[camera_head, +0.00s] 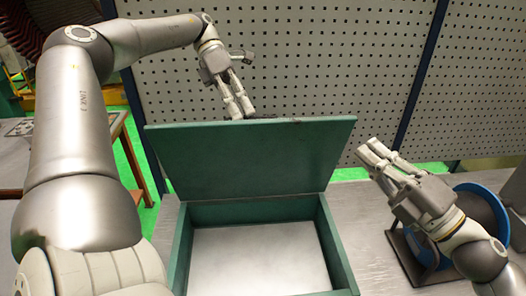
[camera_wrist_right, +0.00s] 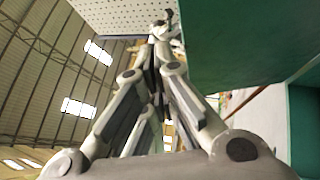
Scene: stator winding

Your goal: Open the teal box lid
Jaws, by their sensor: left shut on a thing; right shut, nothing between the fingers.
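The teal box (camera_head: 336,245) stands on the grey table with its pale inner floor showing. Its teal lid (camera_head: 250,160) is raised and stands steeply at the back of the box, so the box is open. My left gripper (camera_head: 240,113) is at the middle of the lid's top edge, shut on the lid; its fingertips are partly hidden behind that edge. My right gripper (camera_head: 370,152) is shut and empty, to the right of the lid and apart from it. In the right wrist view the lid (camera_wrist_right: 240,40) fills the upper right, with the right gripper's fingers (camera_wrist_right: 155,80) beside it.
A blue spool (camera_head: 487,200) on a dark stand is at the right, close to my right gripper. A perforated grey panel (camera_head: 320,60) rises behind the box. The table (camera_head: 372,240) is bare between the box and the spool stand.

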